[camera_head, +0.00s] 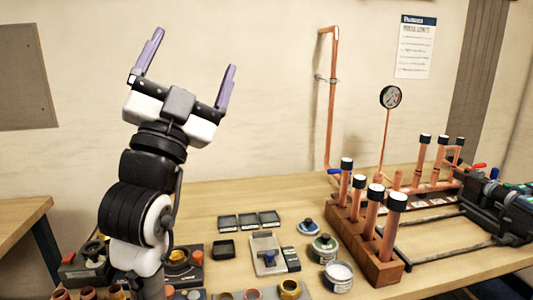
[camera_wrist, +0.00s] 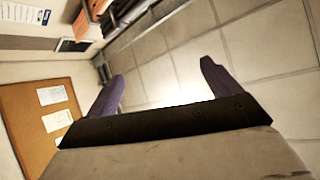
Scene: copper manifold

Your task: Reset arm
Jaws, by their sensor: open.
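My gripper (camera_head: 190,62) is raised at the left in the head view, pointing up above the workbench. Its two purple fingers are spread wide apart and nothing is between them. In the wrist view the open fingers (camera_wrist: 163,85) also show with nothing held. Beyond them are the tiled floor, a wall and a cork board. My arm rises from the lower left and hides part of the bench's left end.
The wooden workbench (camera_head: 240,201) holds a block (camera_head: 375,262) with black-capped copper tubes, a copper pipe manifold (camera_head: 433,188) with a gauge (camera_head: 390,97), small black trays (camera_head: 249,221) and tins (camera_head: 338,276). A vise-like machine (camera_head: 500,205) stands at right. The air around the gripper is clear.

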